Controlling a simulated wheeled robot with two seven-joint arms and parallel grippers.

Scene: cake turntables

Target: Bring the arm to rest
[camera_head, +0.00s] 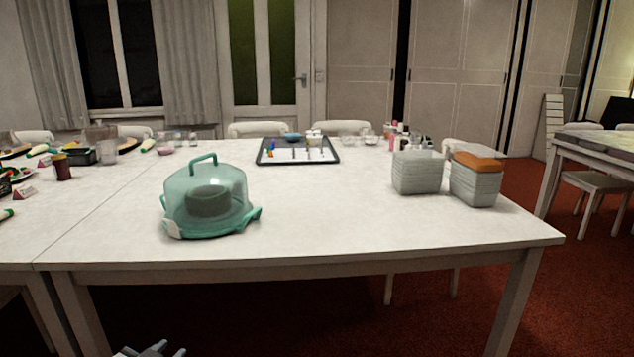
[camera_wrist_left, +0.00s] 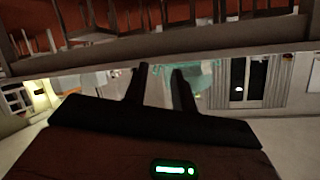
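My left gripper (camera_head: 168,350) shows only in part at the bottom edge of the head view, low in front of the table and apart from it. In the left wrist view my left gripper (camera_wrist_left: 160,70) has its two dark fingers apart with nothing between them. That view is upside down, with the table edge across its upper part. My right gripper is in neither view.
A white table (camera_head: 330,220) stands ahead. On it are a teal domed cake carrier (camera_head: 208,190), a dark tray (camera_head: 298,160), and two clear containers (camera_head: 417,172) (camera_head: 475,182), one with an orange top. Red floor (camera_head: 590,270) is open at right.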

